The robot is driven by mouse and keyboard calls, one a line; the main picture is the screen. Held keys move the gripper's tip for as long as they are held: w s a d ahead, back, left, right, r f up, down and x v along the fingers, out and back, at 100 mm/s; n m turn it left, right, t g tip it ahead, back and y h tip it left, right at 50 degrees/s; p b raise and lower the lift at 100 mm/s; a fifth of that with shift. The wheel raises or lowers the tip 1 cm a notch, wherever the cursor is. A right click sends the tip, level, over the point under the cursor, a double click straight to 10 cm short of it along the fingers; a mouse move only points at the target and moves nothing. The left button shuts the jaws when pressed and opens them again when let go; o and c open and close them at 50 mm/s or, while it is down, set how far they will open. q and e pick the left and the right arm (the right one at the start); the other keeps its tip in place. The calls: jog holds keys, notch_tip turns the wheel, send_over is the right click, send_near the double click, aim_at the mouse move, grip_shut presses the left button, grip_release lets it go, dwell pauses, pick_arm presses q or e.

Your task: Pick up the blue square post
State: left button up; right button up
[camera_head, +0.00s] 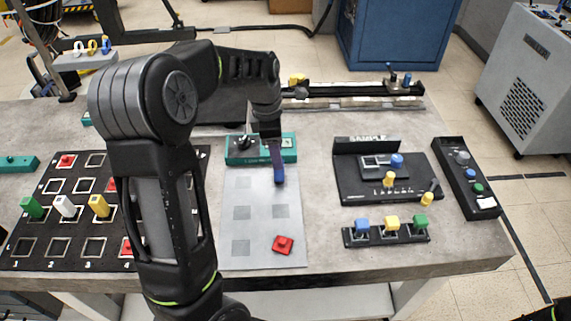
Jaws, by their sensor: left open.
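The blue square post (278,165) is a dark blue, elongated piece at the upper right of the grey sheet (262,255), in front of the green block. My left gripper (272,138) points down just above it. The gripper is open; its fingers are small and dark here, and I cannot tell whether they surround the top of the post. My left arm hides part of the black grid board.
The black grid board (45,248) at left holds green, white, yellow and red posts. A green block (290,149) lies behind the blue post. A red piece (283,244) sits on the sheet. The SAMPLE board (352,192) and a small rack (385,236) stand at right.

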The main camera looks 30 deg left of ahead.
aim_at(280, 172)
pick_arm(q)
jog(key=shift+s, duration=0.15)
jog(key=shift+d+f, duration=0.15)
jog(key=shift+f, duration=1.1)
jog(key=shift+f, duration=0.1)
jog(key=f, duration=0.1)
jog(key=f+p, duration=0.1)
jog(key=f, duration=0.3)
jog(key=shift+w+d+p, duration=0.2)
jog(key=shift+d+p, duration=0.1)
jog(key=shift+d, duration=0.05)
jog(key=shift+c, duration=0.3)
grip_shut()
